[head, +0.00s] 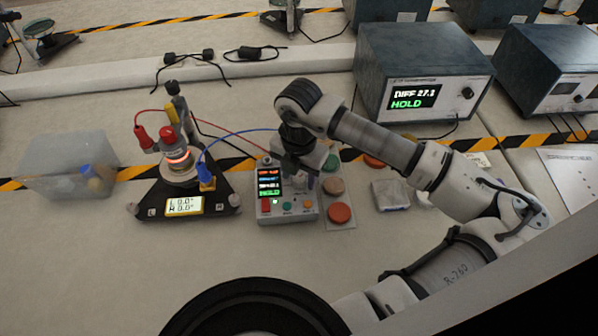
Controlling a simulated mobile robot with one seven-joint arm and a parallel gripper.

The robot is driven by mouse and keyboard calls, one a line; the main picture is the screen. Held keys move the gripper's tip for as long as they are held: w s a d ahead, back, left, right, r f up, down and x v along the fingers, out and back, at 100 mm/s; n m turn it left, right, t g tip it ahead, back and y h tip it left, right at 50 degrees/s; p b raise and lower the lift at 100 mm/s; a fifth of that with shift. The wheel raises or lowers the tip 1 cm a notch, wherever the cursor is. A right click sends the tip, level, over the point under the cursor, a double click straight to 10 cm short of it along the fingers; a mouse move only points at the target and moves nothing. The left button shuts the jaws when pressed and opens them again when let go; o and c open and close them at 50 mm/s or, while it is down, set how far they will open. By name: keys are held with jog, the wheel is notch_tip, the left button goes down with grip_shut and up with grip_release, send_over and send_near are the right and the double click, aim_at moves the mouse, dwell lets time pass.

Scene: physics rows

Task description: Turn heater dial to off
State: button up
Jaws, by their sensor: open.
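A small grey control box (287,212) stands on the bench with a lit display (269,182) and coloured buttons along its front edge. The heater dial cannot be made out for sure; my gripper covers the upper right of the box. My gripper (303,178) points down over that part, its fingers small and partly hidden by my own wrist. It is open, with nothing seen held in it. Whether it touches the box cannot be told. Left of the box, a black triangular base (218,203) carries a round stage with a glowing orange ring (177,154).
Red and blue cables run from the stage toward the box. Large round buttons, one red-orange (340,213), sit close on the right. A clear bin (66,166) stands at far left. An instrument reading HOLD (422,75) stands behind. The bench front left is clear.

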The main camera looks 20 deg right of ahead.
jog(key=shift+c, duration=0.3)
jog(key=c, duration=0.9)
jog(key=shift+c, duration=0.2)
jog(key=shift+b, duration=0.4)
